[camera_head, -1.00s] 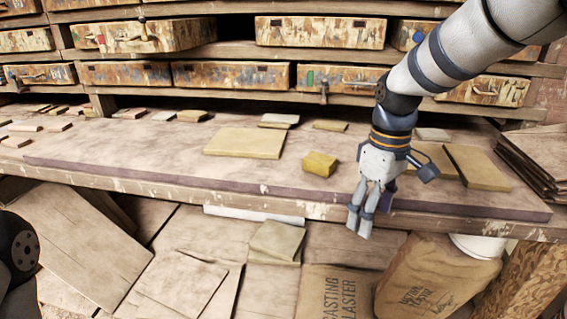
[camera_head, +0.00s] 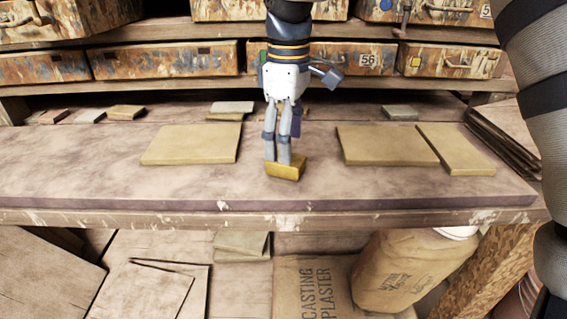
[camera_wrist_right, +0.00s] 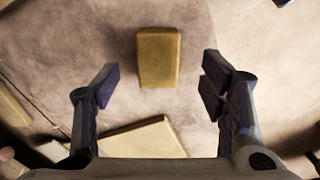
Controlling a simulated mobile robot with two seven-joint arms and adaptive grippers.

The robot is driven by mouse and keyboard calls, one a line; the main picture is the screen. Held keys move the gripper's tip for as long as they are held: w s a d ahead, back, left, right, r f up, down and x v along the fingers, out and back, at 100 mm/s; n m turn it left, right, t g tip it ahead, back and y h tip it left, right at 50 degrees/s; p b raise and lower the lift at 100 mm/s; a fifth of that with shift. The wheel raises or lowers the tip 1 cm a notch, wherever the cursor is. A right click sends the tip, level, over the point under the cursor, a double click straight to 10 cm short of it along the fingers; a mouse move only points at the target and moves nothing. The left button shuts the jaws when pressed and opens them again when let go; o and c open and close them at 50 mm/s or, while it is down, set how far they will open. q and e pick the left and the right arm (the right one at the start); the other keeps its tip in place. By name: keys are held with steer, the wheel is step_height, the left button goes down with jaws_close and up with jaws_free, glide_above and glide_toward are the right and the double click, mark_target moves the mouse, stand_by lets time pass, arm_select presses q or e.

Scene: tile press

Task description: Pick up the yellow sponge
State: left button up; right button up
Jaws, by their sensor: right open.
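The yellow sponge (camera_head: 287,172) is a small block lying on the workbench, near the middle of the head view. My right gripper (camera_head: 277,160) points down with its fingers above and just behind the sponge, hiding part of its far side. In the right wrist view the sponge (camera_wrist_right: 158,57) lies ahead of the fingers, with clear space on both sides. The right gripper (camera_wrist_right: 160,88) is open and empty in that view, its two fingers wide apart. I cannot tell from these views whether a fingertip touches the sponge. My left gripper does not show.
Yellowish flat tiles lie on the workbench (camera_head: 90,184) to the left (camera_head: 192,144) and right (camera_head: 385,145) of the sponge. Shelves with paint-stained drawers (camera_head: 165,60) stand behind. Stacked dark sheets (camera_head: 502,134) lie at the right end. The bench front near the sponge is clear.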

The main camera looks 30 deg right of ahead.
steer(key=f, duration=0.5)
steer(key=shift+w, duration=0.2)
steer(key=c, duration=1)
steer(key=shift+c, duration=0.2)
